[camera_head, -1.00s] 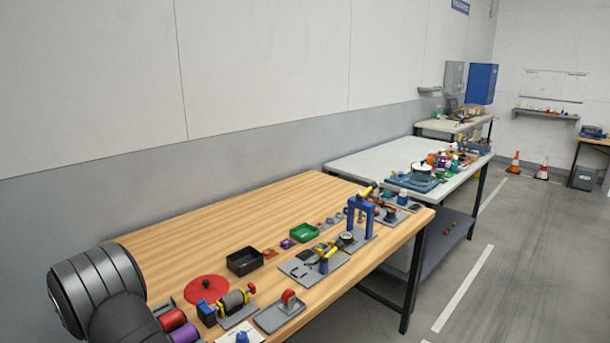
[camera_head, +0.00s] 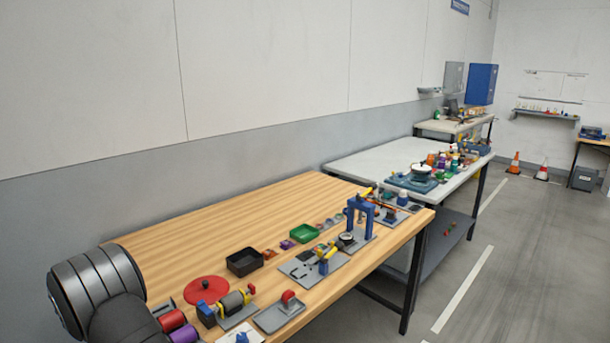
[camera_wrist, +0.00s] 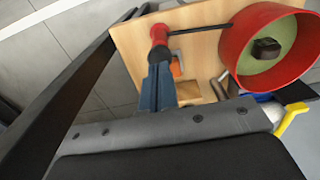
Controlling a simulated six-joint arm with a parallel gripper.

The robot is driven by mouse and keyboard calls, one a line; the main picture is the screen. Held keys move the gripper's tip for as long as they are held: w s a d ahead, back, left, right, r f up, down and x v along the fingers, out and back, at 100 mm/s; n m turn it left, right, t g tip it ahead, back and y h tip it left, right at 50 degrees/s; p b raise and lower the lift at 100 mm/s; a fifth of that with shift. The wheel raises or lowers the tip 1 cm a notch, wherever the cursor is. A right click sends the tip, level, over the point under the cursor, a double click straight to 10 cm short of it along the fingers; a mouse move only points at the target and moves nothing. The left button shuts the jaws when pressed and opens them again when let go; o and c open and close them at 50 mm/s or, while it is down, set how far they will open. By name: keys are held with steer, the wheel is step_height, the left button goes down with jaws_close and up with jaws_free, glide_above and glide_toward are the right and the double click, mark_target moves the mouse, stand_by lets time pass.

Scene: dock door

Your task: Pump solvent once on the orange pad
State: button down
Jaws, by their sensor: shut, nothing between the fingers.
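In the wrist view, my gripper (camera_wrist: 160,66) is shut, with its blue-grey fingers together and nothing visible between them. Their tips are at or just in front of a red rounded piece (camera_wrist: 158,34); I cannot tell whether they touch. A thin black rod (camera_wrist: 200,28) runs from that piece towards a large round red container (camera_wrist: 232,58). The container has a pale green inside and a black block in the middle. A small orange patch (camera_wrist: 177,66), likely the orange pad, shows beside the fingers, partly hidden by them. In the head view, my gripper is out of sight.
The wooden bench (camera_head: 190,250) carries a red disc (camera_head: 206,290), a black tray (camera_head: 244,262), a green tray (camera_head: 304,233) and a blue frame (camera_head: 362,215). A yellow hook-shaped piece (camera_wrist: 292,116) lies right of my gripper in the wrist view. The bench's wall side is clear.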

steer(key=shift+f, duration=0.1)
steer(key=shift+f, duration=1.35)
steer(key=shift+r, duration=1.45)
step_height(320, 180, up, 6)
